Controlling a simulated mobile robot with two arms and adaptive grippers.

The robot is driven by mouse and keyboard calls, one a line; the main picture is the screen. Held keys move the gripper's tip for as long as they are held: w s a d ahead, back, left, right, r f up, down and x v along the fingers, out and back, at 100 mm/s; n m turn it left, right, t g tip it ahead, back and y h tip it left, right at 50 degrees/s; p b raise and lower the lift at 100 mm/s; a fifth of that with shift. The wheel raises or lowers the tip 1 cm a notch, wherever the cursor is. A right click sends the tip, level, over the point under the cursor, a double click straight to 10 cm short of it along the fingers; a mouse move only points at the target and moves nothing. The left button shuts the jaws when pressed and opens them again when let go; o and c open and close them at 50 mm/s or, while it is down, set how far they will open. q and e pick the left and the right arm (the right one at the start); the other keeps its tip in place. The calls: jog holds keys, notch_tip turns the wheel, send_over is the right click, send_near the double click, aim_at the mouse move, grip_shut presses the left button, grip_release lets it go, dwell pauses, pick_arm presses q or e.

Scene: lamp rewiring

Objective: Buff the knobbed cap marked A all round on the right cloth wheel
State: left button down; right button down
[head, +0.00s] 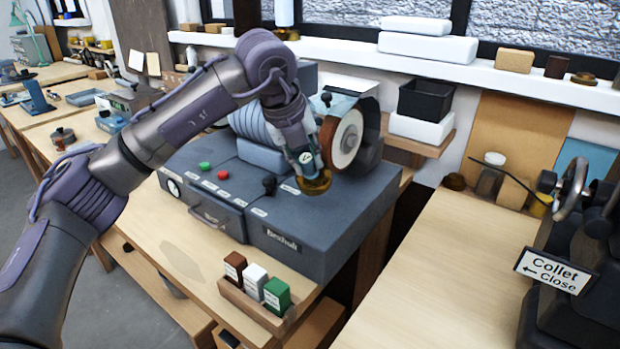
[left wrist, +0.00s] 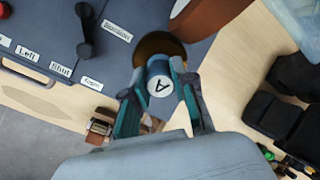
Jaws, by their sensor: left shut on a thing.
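My left gripper (head: 306,163) is shut on the knobbed cap (head: 316,185), a brass-coloured round piece held low in front of the right cloth wheel (head: 346,138). In the left wrist view the fingers (left wrist: 161,88) sit on both sides of the cap's knob, whose pale end shows the letter A. The cap's brass rim (left wrist: 158,43) lies beyond the fingertips. The wheel has a pale face and a brown edge; its brown edge (left wrist: 207,18) shows close to the cap in the left wrist view. I cannot tell whether cap and wheel touch. My right gripper is not in view.
The grey buffing machine (head: 335,225) carries red and green buttons, a black lever (head: 269,184) and labels. A wooden rack (head: 255,309) with brown, white and green blocks stands at its front. A machine with a "Collet Close" sign (head: 556,271) stands at right. The right bench (head: 440,270) is mostly clear.

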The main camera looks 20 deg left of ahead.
pick_arm(q)
jog(key=shift+w+r, duration=0.15)
jog(key=shift+w, duration=0.05)
jog(key=shift+d, duration=0.2)
jog(key=shift+a, duration=0.1)
jog(key=shift+a, duration=0.2)
jog(key=shift+s+d, duration=0.1)
jog(key=shift+d, duration=0.2)
jog(key=shift+s+a+f+b, duration=0.2)
jog(key=shift+s+f+b, duration=0.25)
jog(key=shift+b, duration=0.4)
jog(key=shift+s+a+f+b, duration=0.15)
jog(key=shift+s+b, duration=0.15)
jog(key=shift+s, duration=0.15)
